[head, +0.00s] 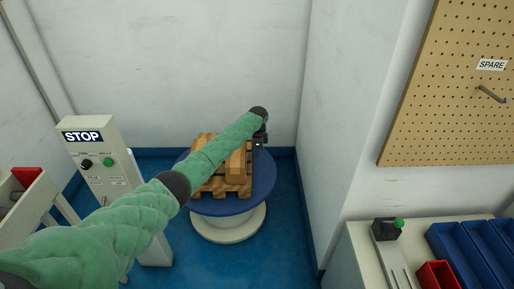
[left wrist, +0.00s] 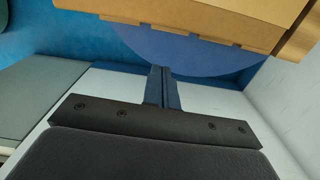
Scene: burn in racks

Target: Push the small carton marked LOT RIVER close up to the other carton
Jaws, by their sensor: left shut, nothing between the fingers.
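Two tan cartons sit on a wooden pallet (head: 229,190) on a round blue turntable (head: 262,185). One carton (head: 236,165) shows to the right of my forearm, the other (head: 203,139) behind and left of it. My forearm hides much of both, and I can read no LOT RIVER marking. My left gripper (head: 260,143) is shut and empty at the far right side of the cartons. In the left wrist view its closed fingers (left wrist: 163,88) point toward the blue turntable top (left wrist: 170,48), apart from a tan carton (left wrist: 220,14) at the top. My right gripper is out of view.
White walls (head: 340,120) meet in a corner close behind and right of the turntable. A STOP post (head: 95,150) stands at the left. A bench with blue bins (head: 465,250) and a red bin (head: 437,275) is at lower right, below a pegboard (head: 450,100).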

